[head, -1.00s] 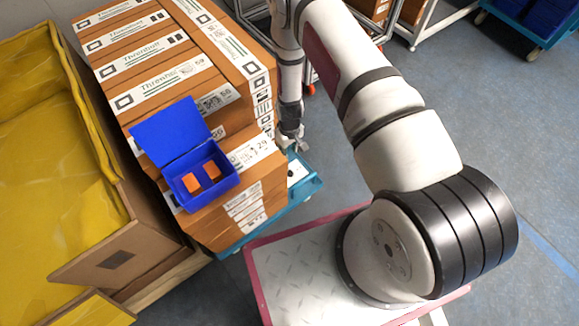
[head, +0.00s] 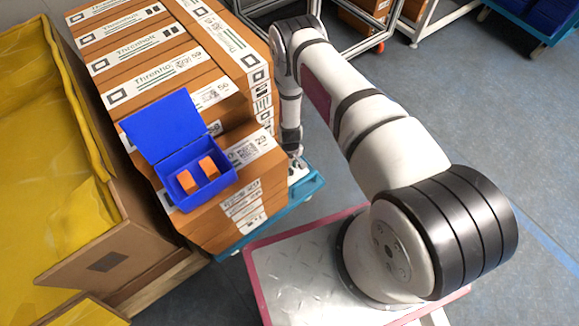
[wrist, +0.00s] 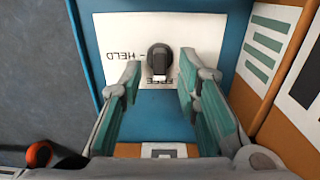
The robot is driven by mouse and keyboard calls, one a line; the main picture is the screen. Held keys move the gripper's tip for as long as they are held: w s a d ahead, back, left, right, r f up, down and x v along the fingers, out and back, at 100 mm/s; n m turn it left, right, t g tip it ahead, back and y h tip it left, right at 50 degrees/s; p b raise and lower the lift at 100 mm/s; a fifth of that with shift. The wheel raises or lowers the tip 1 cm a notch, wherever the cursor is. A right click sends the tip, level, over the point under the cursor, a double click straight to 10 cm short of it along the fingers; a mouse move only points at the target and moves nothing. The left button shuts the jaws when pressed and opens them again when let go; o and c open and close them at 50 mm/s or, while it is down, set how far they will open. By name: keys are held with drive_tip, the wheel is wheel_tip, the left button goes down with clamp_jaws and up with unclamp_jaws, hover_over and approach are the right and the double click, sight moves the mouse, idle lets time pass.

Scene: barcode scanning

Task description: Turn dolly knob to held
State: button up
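The dolly knob (wrist: 159,60) is a dark knob on a white plate (wrist: 205,35) in the wrist view. The plate carries upside-down lettering, HELD at the left and FREE below the knob. The knob stands lengthwise in the picture, its lower end by FREE, partly covering that word. My gripper (wrist: 160,76) is open, with one finger on each side of the knob and a gap to it on both sides. In the head view my gripper (head: 295,157) is low over the blue dolly (head: 309,188), beside the stacked boxes; the knob cannot be made out there.
Stacked brown boxes (head: 225,105) stand on the dolly, close to my arm's left. An open blue bin (head: 205,193) with orange items sits on them. A yellow-lined crate (head: 110,190) is at far left. Floor (head: 470,120) to the right is clear.

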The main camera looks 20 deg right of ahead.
clamp_jaws()
drive_tip(key=shift+m, duration=0.4)
drive_tip(key=m+b, duration=0.1)
drive_tip(key=m, duration=0.3)
drive_tip(key=m+b, duration=0.1)
drive_tip(key=shift+d+m+b, duration=0.25)
drive_tip(key=shift+m+b, duration=0.1)
drive_tip(key=shift+m, duration=0.05)
drive_tip(key=m+b, duration=0.1)
drive_tip(key=m, duration=0.4)
drive_tip(key=shift+d+b, duration=0.15)
drive_tip(key=shift+b, duration=0.2)
drive_tip(key=m, duration=0.3)
drive_tip(key=m+b, duration=0.1)
drive_tip(key=m, duration=0.2)
drive_tip(key=shift+s+d, duration=0.1)
drive_tip(key=shift+s, duration=0.1)
drive_tip(key=shift+m, duration=0.3)
